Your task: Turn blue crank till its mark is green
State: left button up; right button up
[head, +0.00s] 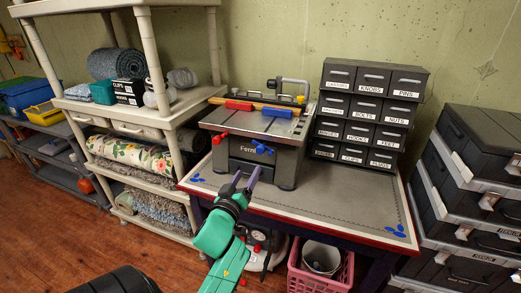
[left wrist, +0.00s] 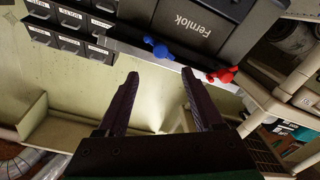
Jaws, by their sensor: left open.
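A dark machine marked Fernlok (head: 250,165) stands on the workbench. The blue crank (head: 261,149) is on its front face, with the red crank (head: 221,138) to its left. My left gripper (head: 246,176) is open and empty, in front of and just below the blue crank, apart from it. In the left wrist view the blue crank (left wrist: 158,48) lies just beyond the gap between the open fingers (left wrist: 160,74), and the red crank (left wrist: 223,74) is off to the right. I cannot make out the blue crank's mark or its colour. My right gripper is not in view.
Small labelled drawers (head: 368,110) stand right of the machine on the workbench (head: 340,198). Cream shelves (head: 150,60) stand at left, dark stacked cases (head: 470,180) at right. A pink basket (head: 320,275) is under the bench. The bench's right front is mostly clear.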

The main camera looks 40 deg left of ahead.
aim_at(260, 151)
pick_arm(q)
jog(key=x, duration=1.3)
jog(key=shift+w+a+p, duration=0.15)
jog(key=shift+w+p, duration=0.2)
jog(key=shift+p, duration=0.05)
grip_shut()
